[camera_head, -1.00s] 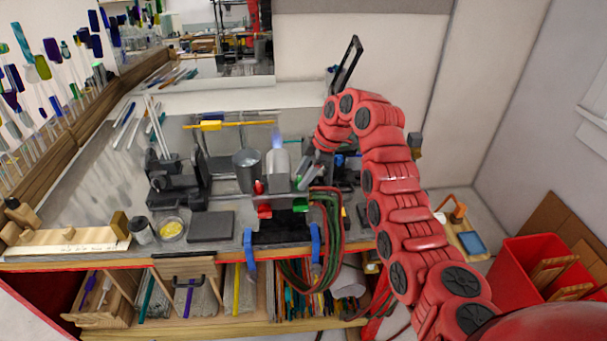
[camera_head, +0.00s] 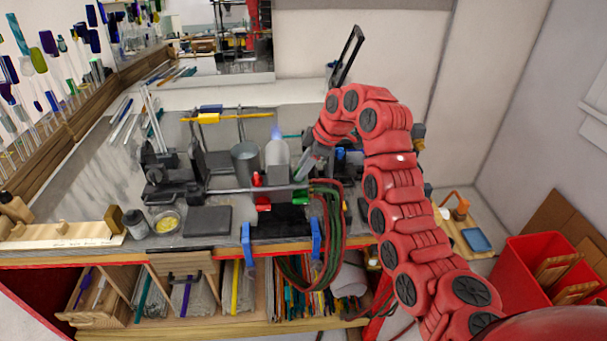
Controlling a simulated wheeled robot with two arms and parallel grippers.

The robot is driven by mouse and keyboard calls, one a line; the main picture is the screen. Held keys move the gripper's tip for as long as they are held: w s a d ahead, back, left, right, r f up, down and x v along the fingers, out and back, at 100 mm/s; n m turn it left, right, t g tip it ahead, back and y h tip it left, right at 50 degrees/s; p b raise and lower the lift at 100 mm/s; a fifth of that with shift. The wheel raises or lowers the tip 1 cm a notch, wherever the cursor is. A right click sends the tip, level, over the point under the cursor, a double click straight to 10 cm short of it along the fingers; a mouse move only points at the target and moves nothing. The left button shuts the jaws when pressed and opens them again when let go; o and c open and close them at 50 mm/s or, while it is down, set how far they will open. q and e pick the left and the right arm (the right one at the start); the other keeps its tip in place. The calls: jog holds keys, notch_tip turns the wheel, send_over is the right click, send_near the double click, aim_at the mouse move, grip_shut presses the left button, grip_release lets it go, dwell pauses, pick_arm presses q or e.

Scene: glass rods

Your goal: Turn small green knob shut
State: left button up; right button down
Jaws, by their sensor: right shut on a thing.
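The torch burner (camera_head: 278,178) stands near the bench's front edge, with a pale blue flame (camera_head: 276,134) behind it. A green part (camera_head: 301,197) shows on its right side and a red part (camera_head: 263,204) on its left. My right gripper (camera_head: 304,175) reaches in from the right with its fingers pointing down and left. It is shut at the burner's right side, just above the green part. I take the thing between its fingers to be the small green knob, which the fingers mostly hide. The knob's angle cannot be told. My left gripper is not in view.
Red and green hoses (camera_head: 328,215) loop off the bench front beside the burner. A metal cup (camera_head: 245,160) and a dark block (camera_head: 208,220) stand to the left. A red bin (camera_head: 545,265) stands at the right.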

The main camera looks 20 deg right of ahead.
jog(key=m+b, duration=0.2)
jog(key=b, duration=0.1)
jog(key=m+t+h+b, duration=0.1)
jog(key=m+b, duration=0.2)
jog(key=b, duration=0.1)
jog(key=m+t+h+b, duration=0.1)
jog(key=m+b, duration=0.2)
jog(key=shift+s+a+f+b, duration=0.25)
jog(key=shift+f+b, duration=0.05)
jog(key=shift+b, duration=0.05)
jog(key=m+h+b, duration=0.1)
jog(key=m, duration=0.1)
jog(key=m+b, duration=0.1)
jog(key=m, duration=0.1)
jog(key=shift+a+r+t+h+b, duration=0.15)
jog(key=shift+t+h+b, duration=0.15)
jog(key=shift+t+h, duration=0.1)
jog(key=shift+a+r+m+h+b, duration=0.15)
jog(key=shift+m+h+b, duration=0.55)
jog(key=shift+m, duration=1.2)
jog(key=c, duration=0.5)
grip_release()
